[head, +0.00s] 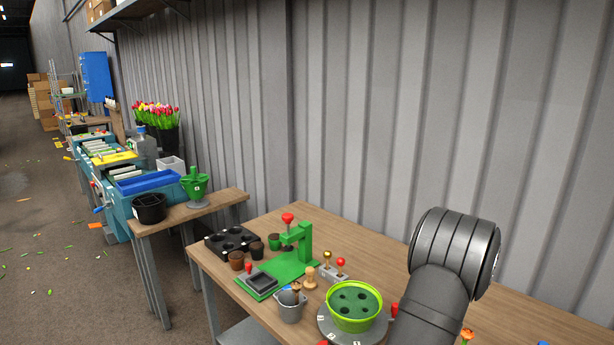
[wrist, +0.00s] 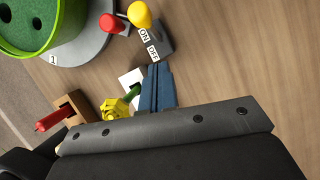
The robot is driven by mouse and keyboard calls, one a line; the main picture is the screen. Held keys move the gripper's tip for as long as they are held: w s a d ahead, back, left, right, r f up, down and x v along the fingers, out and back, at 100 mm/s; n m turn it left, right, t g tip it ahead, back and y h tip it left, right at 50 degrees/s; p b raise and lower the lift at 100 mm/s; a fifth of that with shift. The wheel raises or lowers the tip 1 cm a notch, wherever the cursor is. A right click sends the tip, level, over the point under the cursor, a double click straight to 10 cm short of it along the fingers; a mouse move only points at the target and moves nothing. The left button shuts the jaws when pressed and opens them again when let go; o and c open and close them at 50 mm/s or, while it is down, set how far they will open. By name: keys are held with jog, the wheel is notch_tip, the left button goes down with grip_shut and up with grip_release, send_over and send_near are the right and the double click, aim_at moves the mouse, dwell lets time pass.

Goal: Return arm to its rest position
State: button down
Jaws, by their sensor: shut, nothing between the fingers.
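My gripper (wrist: 157,72) shows in the wrist view as two blue-grey fingers pressed together, shut and empty. Its tips point at the dark switch block (wrist: 158,42), which carries a yellow knob and ON and OFF labels; I cannot tell whether they touch. In the head view my dark arm rises at the lower right, over the right part of the wooden table (head: 558,320). My gripper is not visible there.
A green pot (head: 355,321) with a holed insert stands on a round grey turntable, close to my arm. A green press (head: 303,243) and small pots stand farther left. Near the fingers are a yellow flower (wrist: 114,107) and a red item (wrist: 54,118) on a wooden block.

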jog(key=shift+t+y, duration=0.7)
jog(key=shift+t, duration=0.1)
jog(key=s+d, duration=0.1)
jog(key=s+d+f, duration=0.1)
jog(key=s, duration=0.1)
jog(key=s+d, duration=0.1)
jog(key=shift+s+d+f, duration=0.25)
jog(key=shift+s+f, duration=0.1)
jog(key=shift+s, duration=0.05)
jog(key=v, duration=0.5)
jog(key=shift+r, duration=0.3)
